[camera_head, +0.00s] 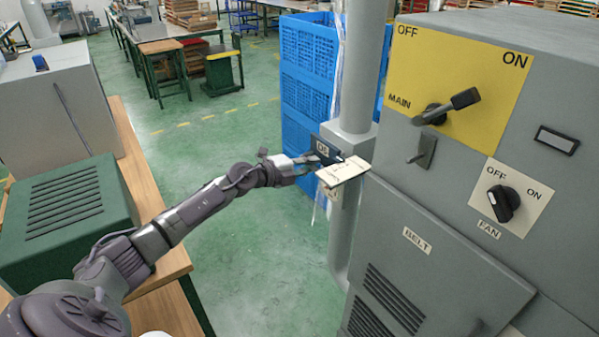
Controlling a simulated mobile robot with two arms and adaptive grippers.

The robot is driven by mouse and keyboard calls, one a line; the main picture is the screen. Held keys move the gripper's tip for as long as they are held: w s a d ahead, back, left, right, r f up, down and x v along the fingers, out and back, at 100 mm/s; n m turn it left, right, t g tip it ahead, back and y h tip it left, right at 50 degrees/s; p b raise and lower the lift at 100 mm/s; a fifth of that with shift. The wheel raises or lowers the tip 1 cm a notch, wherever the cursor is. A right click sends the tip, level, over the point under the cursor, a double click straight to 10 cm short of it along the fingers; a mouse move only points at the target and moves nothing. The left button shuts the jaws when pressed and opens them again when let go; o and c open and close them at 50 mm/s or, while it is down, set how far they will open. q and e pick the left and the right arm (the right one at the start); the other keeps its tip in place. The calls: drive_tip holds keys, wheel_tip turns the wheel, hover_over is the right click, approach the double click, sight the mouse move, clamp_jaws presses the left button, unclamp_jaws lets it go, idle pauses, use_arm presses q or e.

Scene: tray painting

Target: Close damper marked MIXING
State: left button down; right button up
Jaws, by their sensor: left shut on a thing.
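A grey vertical duct (361,70) runs down beside the grey machine cabinet. A damper on it has a dark plate (322,147) with pale letters, only partly readable, and a cream plate (344,171) that sticks out toward me, nearly flat. Its marking is too small to read. My left gripper (316,163) reaches in from the left and is shut on the damper's handle, between the dark plate and the cream plate. The fingers hide most of the handle. A pale label below is partly covered. My right gripper is out of view.
The cabinet (441,235) on the right bears a MAIN lever (449,106), a FAN knob (503,202) and a BELT label (417,240). Blue crates (305,85) stand behind the duct. A green box (70,209) sits on a wooden bench at left. Green floor between is clear.

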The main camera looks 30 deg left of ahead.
use_arm(q)
drive_tip(key=x, duration=0.2)
drive_tip(key=shift+w+d+r, duration=0.1)
drive_tip(key=shift+w+r, duration=0.15)
drive_tip(key=shift+w, duration=0.1)
drive_tip(key=c, duration=1.5)
unclamp_jaws()
drive_tip(key=o, duration=0.3)
drive_tip(key=shift+w+d+f, duration=0.1)
drive_tip(key=shift+w+d, duration=0.05)
drive_tip(key=shift+w, duration=0.1)
drive_tip(key=shift+v, duration=6.05)
